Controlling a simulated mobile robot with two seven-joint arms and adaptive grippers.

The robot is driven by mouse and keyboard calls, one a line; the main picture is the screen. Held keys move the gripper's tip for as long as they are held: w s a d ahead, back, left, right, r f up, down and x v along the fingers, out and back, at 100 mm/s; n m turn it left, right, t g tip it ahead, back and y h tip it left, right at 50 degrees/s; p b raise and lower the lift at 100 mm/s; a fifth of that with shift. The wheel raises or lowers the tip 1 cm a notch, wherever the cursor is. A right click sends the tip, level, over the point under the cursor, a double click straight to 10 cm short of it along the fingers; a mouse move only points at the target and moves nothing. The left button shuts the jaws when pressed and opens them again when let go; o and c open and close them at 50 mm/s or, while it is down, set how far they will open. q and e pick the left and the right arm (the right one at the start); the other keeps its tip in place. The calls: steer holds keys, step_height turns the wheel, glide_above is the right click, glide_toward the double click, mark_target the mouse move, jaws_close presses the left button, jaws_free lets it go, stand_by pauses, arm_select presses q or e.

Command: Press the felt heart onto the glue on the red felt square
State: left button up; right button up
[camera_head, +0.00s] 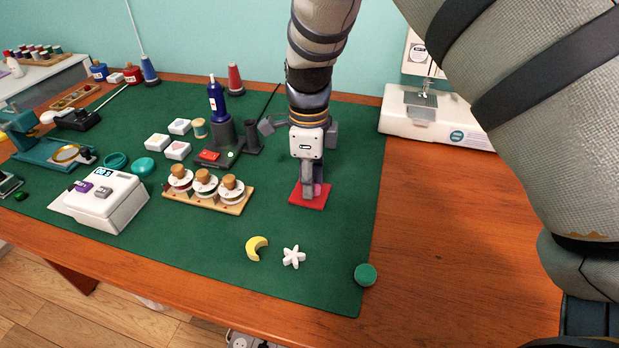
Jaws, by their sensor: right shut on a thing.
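The red felt square (320,204) lies flat on the green mat, right of centre. My right gripper (311,190) points straight down over it, with its fingertips close together at the square's middle. A small pinkish-purple piece (318,188) shows at the fingertips, mostly hidden by them; it looks like the felt heart, though its outline cannot be made out. I cannot tell whether it touches the square. The glue is not visible. My left gripper is not in view.
A yellow moon (256,248), a white flower (293,256) and a green disc (365,274) lie in front. A wooden spool rack (235,207) stands left of the square. A glue-bottle stand (224,134) is behind left, and a sewing machine (450,125) is behind right.

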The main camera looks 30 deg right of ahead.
steer(key=shift+f, duration=0.1)
steer(key=o, duration=0.7)
steer(key=shift+o, duration=0.2)
step_height(320, 180, up, 12)
